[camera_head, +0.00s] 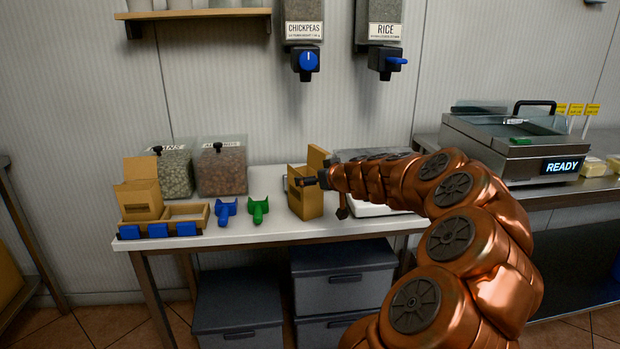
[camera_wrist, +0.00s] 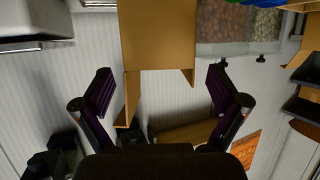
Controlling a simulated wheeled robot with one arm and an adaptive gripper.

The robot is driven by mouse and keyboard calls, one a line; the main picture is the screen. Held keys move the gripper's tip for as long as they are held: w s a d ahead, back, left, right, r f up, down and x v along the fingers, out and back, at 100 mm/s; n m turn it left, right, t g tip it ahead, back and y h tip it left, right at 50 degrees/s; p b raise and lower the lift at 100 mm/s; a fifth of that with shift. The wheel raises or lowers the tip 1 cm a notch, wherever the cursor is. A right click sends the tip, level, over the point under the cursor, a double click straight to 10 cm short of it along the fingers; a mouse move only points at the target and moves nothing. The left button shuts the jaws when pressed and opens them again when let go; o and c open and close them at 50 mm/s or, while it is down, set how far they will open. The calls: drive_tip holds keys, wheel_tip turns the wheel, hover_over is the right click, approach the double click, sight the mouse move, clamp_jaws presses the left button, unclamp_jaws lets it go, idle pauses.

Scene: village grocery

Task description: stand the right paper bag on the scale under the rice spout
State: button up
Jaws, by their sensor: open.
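A tan paper bag (camera_head: 305,203) with a raised back flap stands on the counter, left of the scale. It also shows upside down at the top of the wrist view (camera_wrist: 157,40). A similar tan bag (camera_head: 140,192) is at the left, by a wooden tray. The scale (camera_head: 375,209) is a pale plate mostly hidden behind my arm. The rice spout (camera_head: 387,63) is on the wall above it. My gripper (camera_head: 313,182) is at the bag's upper right side in the head view. In the wrist view, its open fingers (camera_wrist: 160,82) are spread toward the bag; contact is unclear.
The wooden tray (camera_head: 188,212) is at the left. A chickpeas spout (camera_head: 306,62) is on the wall.

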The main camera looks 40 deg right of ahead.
drive_tip(key=v, duration=0.8)
drive_tip(key=shift+r, duration=0.1)
